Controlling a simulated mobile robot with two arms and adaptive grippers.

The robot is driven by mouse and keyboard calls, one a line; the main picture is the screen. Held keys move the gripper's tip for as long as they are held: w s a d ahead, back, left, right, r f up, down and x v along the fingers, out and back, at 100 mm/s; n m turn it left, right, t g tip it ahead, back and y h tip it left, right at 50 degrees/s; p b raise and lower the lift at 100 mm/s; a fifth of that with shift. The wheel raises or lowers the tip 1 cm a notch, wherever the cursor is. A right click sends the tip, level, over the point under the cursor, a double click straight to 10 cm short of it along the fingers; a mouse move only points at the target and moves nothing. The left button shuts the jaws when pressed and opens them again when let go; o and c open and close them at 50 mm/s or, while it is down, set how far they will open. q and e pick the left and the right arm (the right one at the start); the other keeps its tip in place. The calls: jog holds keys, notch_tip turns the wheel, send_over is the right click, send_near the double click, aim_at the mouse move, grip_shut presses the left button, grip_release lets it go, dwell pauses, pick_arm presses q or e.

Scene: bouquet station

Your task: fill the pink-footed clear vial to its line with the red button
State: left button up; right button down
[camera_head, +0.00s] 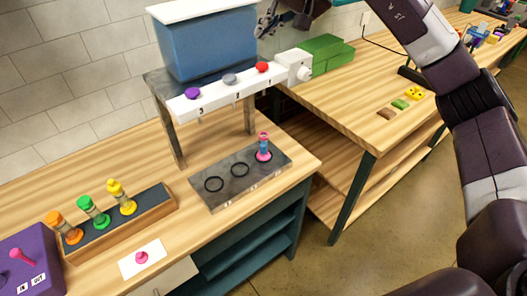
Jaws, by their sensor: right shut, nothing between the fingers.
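The pink-footed vial (264,148) stands upright in the rightmost ring of the dark plate (222,197). Its body looks bluish with a reddish top; its fill line is too small to make out. The red button (262,67) is the rightmost of three on the white bar (215,95), above the vial. My right gripper (266,25) is at the top edge, above and apart from the red button, shut and empty. It is partly cut off by the frame. My left gripper is out of view.
A blue tank (205,45) sits above the bar, with purple (193,93) and grey (229,79) buttons. A wooden rack (120,225) holds orange, green and yellow-topped vials. A white card (135,270) with a pink piece and a purple box (30,262) are at front left.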

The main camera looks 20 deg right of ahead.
aim_at(262, 66)
dwell(0.6)
jog(key=m, duration=0.3)
jog(key=m+h, duration=0.1)
jog(key=m, duration=0.1)
jog(key=shift+a+r+p, duration=0.15)
jog(key=shift+r+p, duration=0.15)
jog(key=shift+r, duration=0.1)
notch_tip(262, 66, up, 3)
jog(key=m+h, duration=0.1)
jog(key=m, duration=0.5)
jog(key=m+p, duration=0.1)
jog(key=m, duration=0.5)
jog(key=m+t+h, duration=0.1)
jog(key=m, duration=0.5)
jog(key=shift+s+a+h, duration=0.1)
jog(key=shift+h, duration=0.2)
jog(key=shift+f, duration=0.15)
notch_tip(262, 66, down, 8)
jog(key=b, duration=0.5)
jog(key=shift+f+b, duration=0.3)
jog(key=shift+b, duration=0.15)
